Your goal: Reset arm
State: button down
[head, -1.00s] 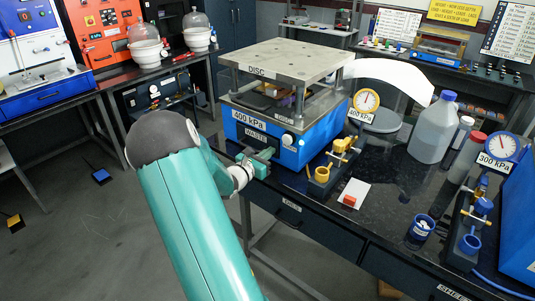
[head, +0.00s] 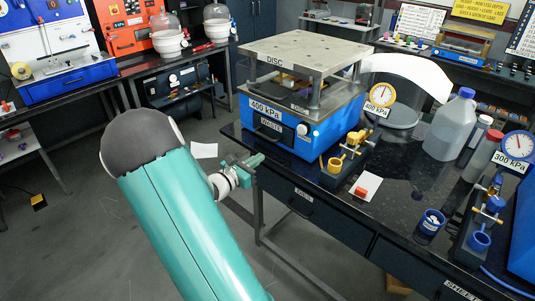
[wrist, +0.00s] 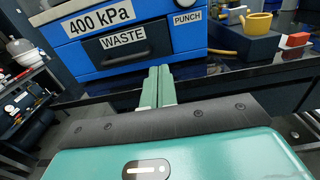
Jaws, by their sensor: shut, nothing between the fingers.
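My gripper (head: 254,161) is at the end of my teal arm, beside the front left corner of the black bench in the head view. In the wrist view its fingers (wrist: 158,84) are pressed together, with nothing between them. They point toward the blue press (wrist: 130,30), at its drawer marked WASTE (wrist: 123,38). In the head view the blue press (head: 285,133), marked 400 kPa and DISC, stands on the bench to the right of my gripper. The gripper appears apart from the press.
The black bench (head: 330,205) holds a yellow cup fixture (head: 338,163), a red block on white paper (head: 361,191), a plastic jug (head: 450,128) and a blue cup (head: 431,220). Side benches stand at the left.

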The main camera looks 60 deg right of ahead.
jog(key=shift+a, duration=0.5)
jog(key=s+a+r+m+t+y, duration=0.1)
jog(key=a+r+m+t+y, duration=0.2)
jog(key=a, duration=1.2)
jog(key=s+a+r+m+t+y, duration=0.2)
jog(key=a+r+m+y, duration=0.4)
jog(key=a, duration=0.8)
jog(key=s+a+r+m+t+y, duration=0.1)
jog(key=a+r+m+t+y, duration=0.3)
jog(key=a+y, duration=0.4)
jog(key=a+r+m, duration=0.1)
jog(key=a+m, duration=0.1)
jog(key=a, duration=0.5)
jog(key=shift+s+a+t+y, duration=0.2)
jog(key=shift+a+t+y, duration=0.1)
jog(key=shift+a, duration=0.05)
